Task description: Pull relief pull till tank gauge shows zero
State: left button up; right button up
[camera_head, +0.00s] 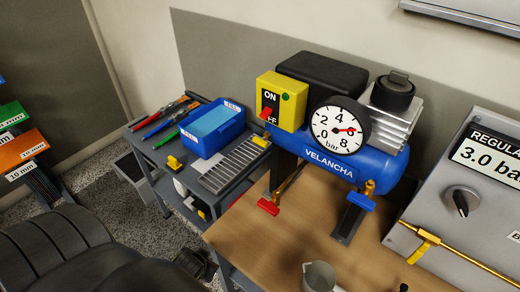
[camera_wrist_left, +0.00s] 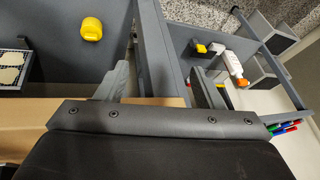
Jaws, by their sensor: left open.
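The blue air tank (camera_head: 335,160), marked VELANCHA, lies across the back of the wooden bench. Its round white gauge (camera_head: 335,139) reads in bar, and the red needle points right and slightly up, away from zero, near the 6. A red handle (camera_head: 268,206) on a brass fitting sits below the tank's left side. A blue handle (camera_head: 361,202) on brass sits at its right side. I cannot tell which part is the relief pull. My left gripper (camera_wrist_left: 158,70) is open and empty in the left wrist view, well apart from the tank. My right gripper is not in view.
A yellow ON/OFF switch box (camera_head: 281,101) stands by the gauge. A grey regulator panel (camera_head: 470,200) reading 3.0 bar is at right. A grey cup (camera_head: 319,277) stands at the bench front. A blue bin (camera_head: 212,140) and tools are on the grey cart. The bench middle is clear.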

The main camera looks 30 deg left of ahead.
aim_at(258, 142)
pick_arm(q)
jog(key=w+a+r+n+t+y, duration=0.1)
jog(key=w+a+r+t, duration=0.25)
jog(key=r, duration=0.55)
jog(key=w+a+r+t+y, duration=0.2)
jog(key=w+r+t, duration=0.25)
jog(key=r, duration=0.55)
jog(key=w+d+r+m+t+h+b, duration=0.1)
jog(key=d+r+m+t+h, duration=0.1)
jog(key=d+r+t+h, duration=0.3)
jog(key=d+r+m+t+h, duration=0.1)
jog(key=d+r+h, duration=0.1)
jog(key=r, duration=0.5)
jog(key=w, duration=0.6)
jog(key=w+d, duration=0.1)
jog(key=w, duration=1)
jog(key=shift+w+d+f, duration=0.15)
jog(key=shift+w, duration=0.15)
